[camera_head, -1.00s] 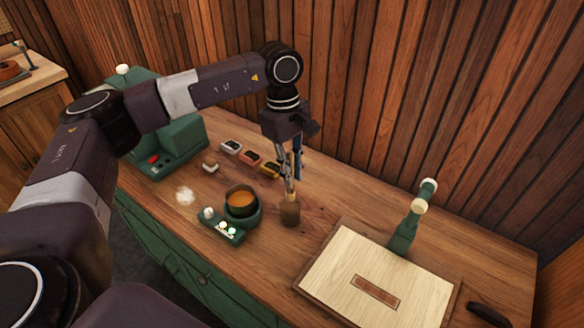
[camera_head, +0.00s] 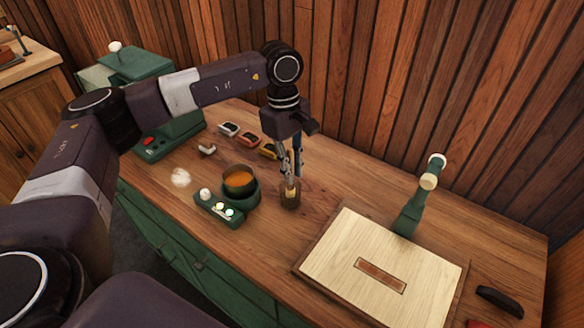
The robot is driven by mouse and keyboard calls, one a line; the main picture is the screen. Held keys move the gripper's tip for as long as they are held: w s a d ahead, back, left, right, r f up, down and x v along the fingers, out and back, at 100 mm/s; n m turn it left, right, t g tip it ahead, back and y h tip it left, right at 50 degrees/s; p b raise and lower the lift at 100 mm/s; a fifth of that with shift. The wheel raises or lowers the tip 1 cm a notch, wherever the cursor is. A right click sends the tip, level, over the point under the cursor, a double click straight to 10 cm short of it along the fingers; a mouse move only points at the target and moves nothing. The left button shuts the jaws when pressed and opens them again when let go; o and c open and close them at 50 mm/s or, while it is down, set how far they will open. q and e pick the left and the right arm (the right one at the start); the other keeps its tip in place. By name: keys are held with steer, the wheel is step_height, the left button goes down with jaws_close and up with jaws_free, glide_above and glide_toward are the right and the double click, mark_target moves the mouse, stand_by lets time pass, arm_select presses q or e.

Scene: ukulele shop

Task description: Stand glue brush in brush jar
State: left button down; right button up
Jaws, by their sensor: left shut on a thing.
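My left gripper (camera_head: 291,174) points straight down above the brush jar and is shut on the glue brush (camera_head: 291,190). Only a small, light yellowish part of the brush shows below the fingers; the rest is hidden by the fingers and jar. The brush jar (camera_head: 289,202) is a small brown glassy pot standing on the workbench. The brush's lower part appears to be within the jar's mouth, and the fingertips are close to its rim. Whether the brush touches the jar's bottom cannot be told. My right gripper is not in view.

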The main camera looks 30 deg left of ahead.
arm_select(q)
steer(key=c, duration=1.8)
jaws_free()
steer(key=shift+c, duration=0.2)
steer(key=shift+r, duration=0.15)
steer(key=r, duration=0.4)
steer(key=a+r, duration=0.1)
steer(key=r, duration=0.6)
steer(key=shift+w+a+r, duration=0.2)
steer(key=shift+r, duration=0.15)
